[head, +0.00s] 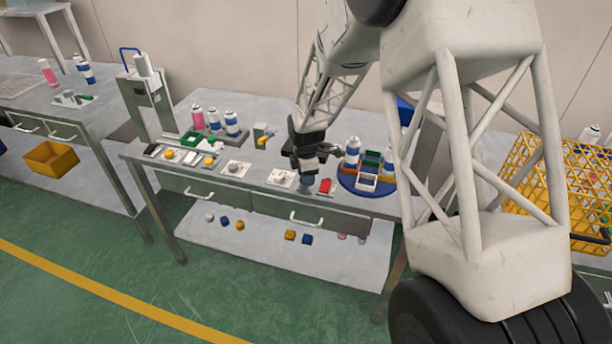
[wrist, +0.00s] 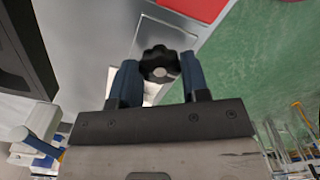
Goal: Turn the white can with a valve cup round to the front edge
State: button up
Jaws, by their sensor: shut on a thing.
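A white can with a blue band (head: 352,152) stands on a round blue turntable (head: 352,187) at the right of the bench. I cannot make out a valve cup on it. Small bins in several colours share the turntable. My gripper (head: 307,182) points down at the bench's front edge, left of the turntable. In the wrist view its two blue fingers (wrist: 160,82) are shut on a black lobed knob (wrist: 159,62), above a pale plate. The knob is hidden in the head view. White and blue shapes at the wrist view's lower left are too cropped to name.
A red block (head: 326,186) lies just right of my gripper; red also shows in the wrist view (wrist: 192,8). Plates with knobs (head: 235,168) line the front edge to the left. A rack of cans (head: 214,132) and a press (head: 148,95) stand farther left.

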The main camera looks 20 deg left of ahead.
jog(key=m, duration=0.8)
jog(key=shift+m, duration=0.4)
jog(key=m, duration=0.4)
jog(key=shift+m, duration=2.5)
jog(key=o, duration=0.9)
jog(key=shift+o, duration=0.2)
